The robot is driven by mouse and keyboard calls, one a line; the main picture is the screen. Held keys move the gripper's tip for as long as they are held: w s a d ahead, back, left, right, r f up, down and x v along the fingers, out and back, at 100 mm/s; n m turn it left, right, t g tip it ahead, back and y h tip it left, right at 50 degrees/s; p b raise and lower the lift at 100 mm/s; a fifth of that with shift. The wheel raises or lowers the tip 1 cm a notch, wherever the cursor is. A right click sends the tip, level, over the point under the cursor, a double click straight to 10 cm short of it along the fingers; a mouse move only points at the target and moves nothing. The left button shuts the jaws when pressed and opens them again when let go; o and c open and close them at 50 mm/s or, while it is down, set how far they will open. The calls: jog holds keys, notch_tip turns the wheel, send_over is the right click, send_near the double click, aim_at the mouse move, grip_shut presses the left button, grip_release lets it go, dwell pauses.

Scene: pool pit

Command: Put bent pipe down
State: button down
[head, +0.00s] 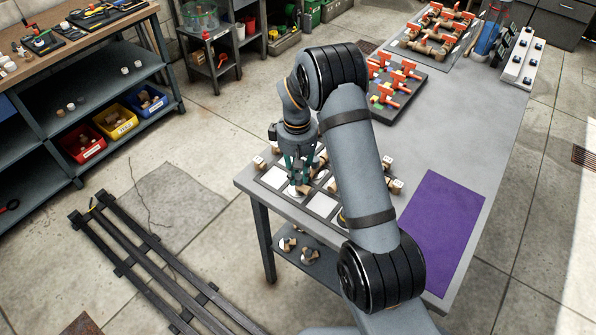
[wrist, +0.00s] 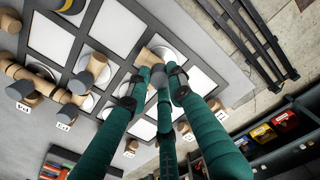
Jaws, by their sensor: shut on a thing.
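My gripper (head: 297,185) is low over the near left part of a dark-framed grid of white squares (head: 321,204) on the grey table. In the wrist view its green fingers (wrist: 155,85) are shut on the bent pipe (wrist: 148,57), a tan piece with a grey end. The fingers hide part of the pipe. A round white disc shows beside its tan end, over or on a white square of the grid (wrist: 116,25). I cannot tell whether the pipe touches the square.
Other tan and grey pipe pieces (wrist: 30,78) lie at the grid's edge, with small white labels by them. A purple mat (head: 440,225) covers the table's right side. Red-handled valves (head: 395,80) stand on a dark tray farther back. Rails (head: 150,255) lie on the floor.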

aim_at(298, 177)
jog(key=shift+f, duration=0.2)
jog(key=c, duration=1.6)
grip_release()
jog(key=shift+o, duration=0.2)
jog(key=shift+r, duration=0.15)
notch_tip(298, 177, up, 12)
jog(key=b, duration=0.1)
